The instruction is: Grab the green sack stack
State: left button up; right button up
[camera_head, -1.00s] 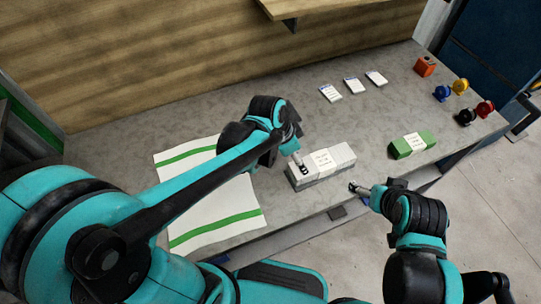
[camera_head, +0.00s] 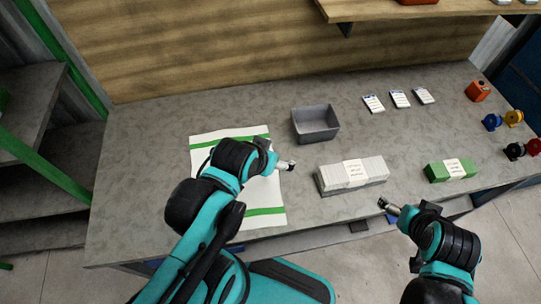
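The green sack stack (camera_head: 436,174) lies on the worktop at the right, with a white label band around its middle. Neither gripper touches it. My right gripper (camera_head: 385,204) is at the front edge of the table, left of and nearer than the green stack, and holds nothing that I can see. My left gripper (camera_head: 288,166) is over the right side of the green-striped white sheet, far left of the green stack. Its fingers are small and seen end-on, so their opening is unclear.
A longer white-grey stack (camera_head: 333,181) lies between my grippers. A grey bin (camera_head: 317,137) stands behind it. The striped sheet (camera_head: 272,196) lies at the left.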

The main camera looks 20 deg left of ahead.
aim_at(447, 171)
jog(key=i+l+z, duration=0.15)
jog(key=l, duration=0.3)
jog(key=i+l+z, duration=0.1)
jog(key=i+l, duration=0.15)
jog(key=l, duration=0.2)
jog(key=i+l+z, duration=0.15)
jog(key=l, duration=0.25)
jog(key=i+l+z, duration=0.15)
jog(key=i+l, duration=0.2)
